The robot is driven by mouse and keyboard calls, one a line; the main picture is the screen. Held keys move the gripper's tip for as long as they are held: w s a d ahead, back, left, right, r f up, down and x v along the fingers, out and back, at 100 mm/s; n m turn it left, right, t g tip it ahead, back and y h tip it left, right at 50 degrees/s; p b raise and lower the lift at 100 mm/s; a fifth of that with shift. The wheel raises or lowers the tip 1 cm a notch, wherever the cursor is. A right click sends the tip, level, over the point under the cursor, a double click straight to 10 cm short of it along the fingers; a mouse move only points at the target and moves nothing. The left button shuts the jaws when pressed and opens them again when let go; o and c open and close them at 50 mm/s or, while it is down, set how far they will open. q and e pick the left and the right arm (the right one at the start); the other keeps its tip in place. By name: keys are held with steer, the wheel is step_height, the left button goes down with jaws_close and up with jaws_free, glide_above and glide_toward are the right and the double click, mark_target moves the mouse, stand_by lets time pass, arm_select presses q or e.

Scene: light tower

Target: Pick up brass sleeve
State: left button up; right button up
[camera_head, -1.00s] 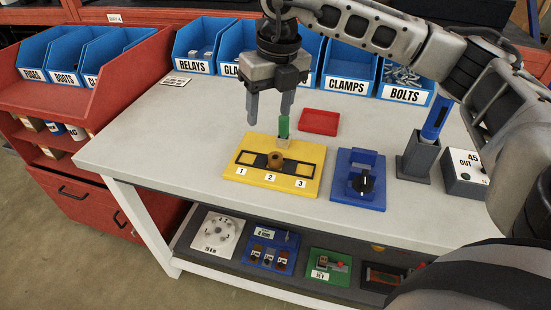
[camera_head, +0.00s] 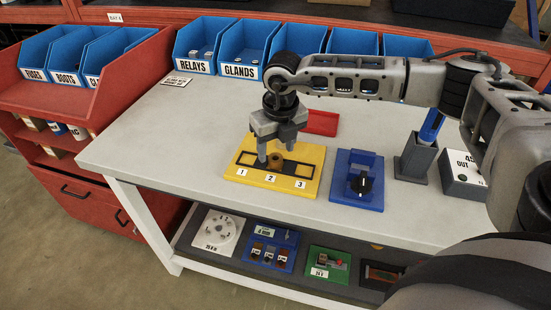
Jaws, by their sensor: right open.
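The brass sleeve (camera_head: 274,161) is a small brown-gold ring shape on the yellow board (camera_head: 240,172), near the label 2. My right gripper (camera_head: 277,156) is open and low over the board, its fingers pointing down. One finger is left of the sleeve and the other is right of and behind it. I cannot tell whether either finger touches the sleeve. The gripper covers part of the board's back edge. My left gripper is not in view.
A blue fixture with a black knob (camera_head: 361,184) stands right of the board. A red tray (camera_head: 322,122) lies behind it. A grey holder with a blue tool (camera_head: 416,157) and a white-faced box (camera_head: 464,170) stand further right. Blue bins line the back. The table's left is clear.

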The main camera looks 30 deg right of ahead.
mark_target(275, 161)
steer(key=shift+w+f, duration=0.15)
steer(key=shift+f, duration=1.2)
steer(key=c, duration=1.1)
steer(key=shift+o, duration=0.2)
steer(key=shift+r, duration=0.2)
